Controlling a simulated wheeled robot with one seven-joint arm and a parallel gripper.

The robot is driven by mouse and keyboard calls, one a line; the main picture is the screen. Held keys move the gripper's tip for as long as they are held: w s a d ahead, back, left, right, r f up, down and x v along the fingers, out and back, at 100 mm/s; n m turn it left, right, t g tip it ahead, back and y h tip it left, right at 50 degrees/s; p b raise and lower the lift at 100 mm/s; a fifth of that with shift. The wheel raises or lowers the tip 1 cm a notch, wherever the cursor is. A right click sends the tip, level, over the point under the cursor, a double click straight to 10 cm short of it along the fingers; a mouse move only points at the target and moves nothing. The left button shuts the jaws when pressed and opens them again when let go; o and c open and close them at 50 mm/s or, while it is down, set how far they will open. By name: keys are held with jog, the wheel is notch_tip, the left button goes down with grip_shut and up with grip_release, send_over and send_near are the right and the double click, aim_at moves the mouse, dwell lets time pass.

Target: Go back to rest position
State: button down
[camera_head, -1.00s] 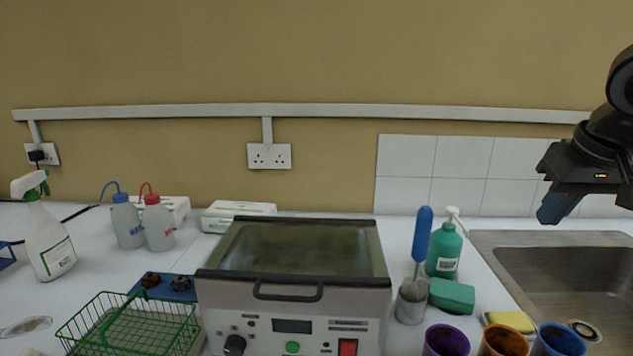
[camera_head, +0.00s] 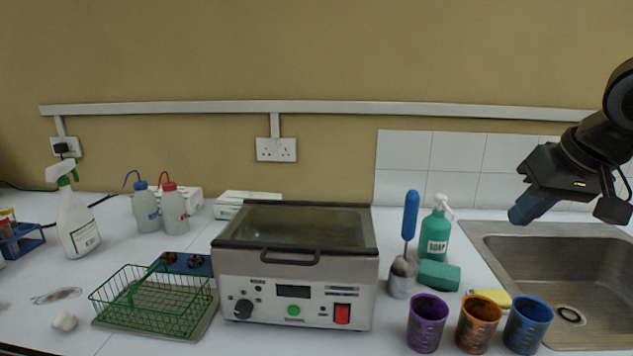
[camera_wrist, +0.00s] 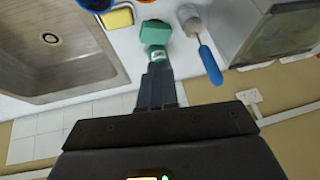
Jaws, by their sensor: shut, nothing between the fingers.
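My gripper (camera_head: 523,211) is at the right of the head view, raised above the back left part of the steel sink (camera_head: 480,235). Its blue fingers are shut together with nothing between them. In the wrist view the shut fingers (camera_wrist: 157,88) point toward the green soap bottle (camera_wrist: 157,54), which looks apart from them. The bottle also stands upright left of the sink in the head view (camera_head: 435,238). My arm comes in from the right edge, clear of the counter.
A grey bath with a lid (camera_head: 295,270) stands mid-counter. Purple (camera_head: 428,322), orange (camera_head: 478,322) and blue (camera_head: 528,325) cups stand at the front right. A blue-handled brush (camera_head: 410,215) stands upright in a holder. A green wire basket (camera_head: 150,300) sits left.

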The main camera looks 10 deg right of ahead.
jog(key=w+a+f+m+t+y, duration=0.2)
jog(key=a+t+y, duration=0.7)
jog(key=a, duration=1.5)
jog(key=s+f+m+t+h, duration=0.3)
jog(key=s+f+h, duration=0.6)
jog(key=s+f, duration=0.9)
jog(key=s+d+n+g, duration=0.1)
jog(key=s+d+n, duration=0.2)
jog(key=s, duration=0.8)
jog(key=s+d+n+g, duration=0.2)
jog(key=s+d+n, duration=0.1)
jog(key=s, duration=0.9)
jog(key=shift+s+n, duration=0.3)
jog(key=shift+n, duration=0.4)
